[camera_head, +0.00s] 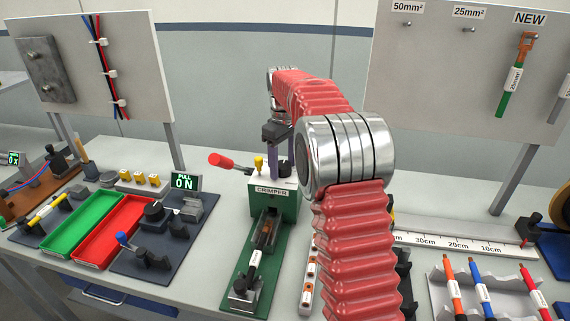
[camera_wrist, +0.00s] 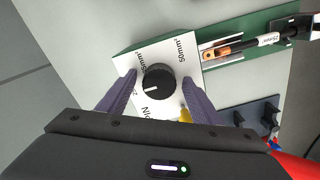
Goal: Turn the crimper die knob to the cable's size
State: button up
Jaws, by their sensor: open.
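The crimper (camera_head: 272,190) is a green block with a white top. In the wrist view its white dial plate (camera_wrist: 178,52) bears size marks: 50mm² at the upper right, another mm² mark at the upper left, and one partly hidden by a finger. The round black die knob (camera_wrist: 158,80) has a white pointer line aimed left. My gripper (camera_wrist: 159,77) is open, one purple finger on each side of the knob, with gaps visible. A black cable with a copper lug (camera_wrist: 222,50) lies in the crimper's green bed; its white label (camera_wrist: 268,40) seems to read 25mm².
A red-handled lever (camera_head: 222,160) sticks out left of the crimper, near a yellow knob (camera_head: 258,162). Red (camera_head: 112,232) and green (camera_head: 80,225) trays lie left. A ruler (camera_head: 450,243) and loose cables (camera_head: 482,285) lie right. Boards stand behind.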

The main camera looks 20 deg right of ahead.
aim_at(283, 164)
notch_tip(283, 164, up, 14)
jog(key=shift+f, duration=0.15)
dwell(0.7)
jog(key=shift+w, duration=0.1)
dwell(0.4)
